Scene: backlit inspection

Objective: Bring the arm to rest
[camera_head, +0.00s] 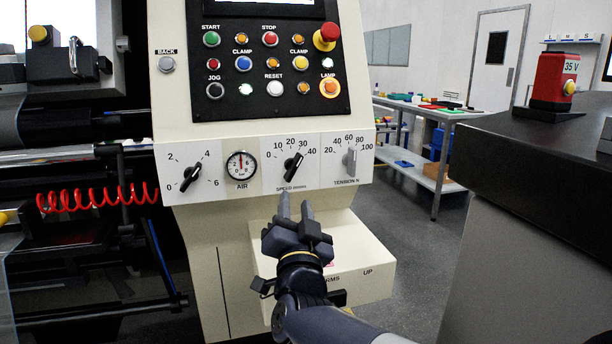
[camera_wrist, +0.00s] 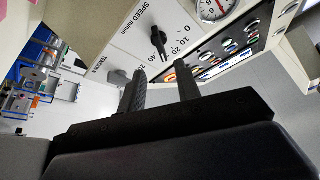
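My gripper (camera_head: 295,204) is in front of the cream control panel (camera_head: 232,225), just below the black SPEED knob (camera_head: 293,167). Its two fingers are apart with nothing between them, as the wrist view also shows (camera_wrist: 160,72). The SPEED knob stands beyond the fingertips in the wrist view (camera_wrist: 159,40), and the fingers look clear of it. In the head view its upper end tilts right, towards the 30 to 40 side. The grey TENSION knob (camera_head: 349,161) is to its right.
A cream box (camera_head: 360,262) juts out under the panel, behind my gripper. A dark-topped counter (camera_head: 560,145) with a red 35 V device (camera_head: 553,78) stands at right. Red coiled hose (camera_head: 95,198) hangs at left. Open floor (camera_head: 420,240) lies between panel and counter.

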